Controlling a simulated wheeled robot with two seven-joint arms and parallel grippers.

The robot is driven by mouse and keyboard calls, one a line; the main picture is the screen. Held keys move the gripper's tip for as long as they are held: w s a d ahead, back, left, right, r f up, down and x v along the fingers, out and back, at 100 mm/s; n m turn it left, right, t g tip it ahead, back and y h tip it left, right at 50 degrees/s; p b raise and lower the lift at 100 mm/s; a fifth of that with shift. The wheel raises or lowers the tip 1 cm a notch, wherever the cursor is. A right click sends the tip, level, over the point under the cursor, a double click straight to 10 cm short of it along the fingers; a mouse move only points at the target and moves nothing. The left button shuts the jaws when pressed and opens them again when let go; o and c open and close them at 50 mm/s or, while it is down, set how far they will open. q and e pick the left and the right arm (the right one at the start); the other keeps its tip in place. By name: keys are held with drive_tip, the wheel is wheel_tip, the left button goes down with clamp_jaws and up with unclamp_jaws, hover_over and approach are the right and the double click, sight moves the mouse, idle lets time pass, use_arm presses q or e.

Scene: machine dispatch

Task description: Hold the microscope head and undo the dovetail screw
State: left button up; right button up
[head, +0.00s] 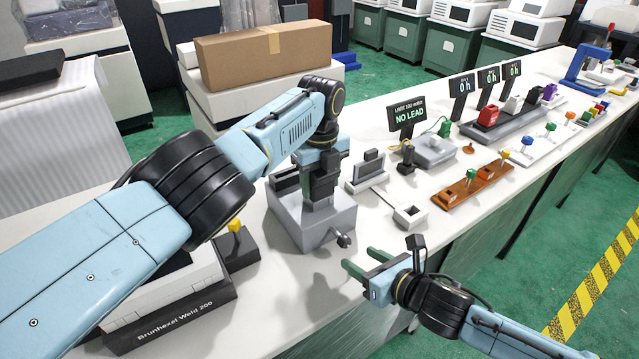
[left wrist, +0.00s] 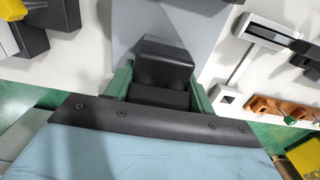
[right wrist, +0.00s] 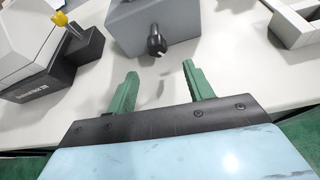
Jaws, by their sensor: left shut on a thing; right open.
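The microscope head is a dark block (left wrist: 165,65) seen between the green fingers of my left gripper (left wrist: 160,92), which is shut on it. In the head view it stands on a grey box-shaped base (head: 318,222), largely covered by my left arm. The dovetail screw, a dark knob (head: 343,240), sticks out of the base's front face; it also shows in the right wrist view (right wrist: 156,42). My right gripper (head: 362,262) is open and empty, in front of the knob and apart from it. In the right wrist view the knob lies beyond the gap between the fingers.
A Brunhexel Weld 200 box (head: 175,305) and a yellow-knobbed block (head: 236,245) stand left of the base. A small white socket block (head: 410,213) and an orange rack (head: 473,188) stand to the right. The table's front edge runs below my right gripper.

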sight(347, 244)
drive_tip(key=shift+w+a, duration=0.75)
drive_tip(key=shift+w, duration=0.25)
drive_tip(key=shift+w+a, duration=0.7)
drive_tip(key=shift+w, duration=0.3)
drive_tip(key=c, duration=1)
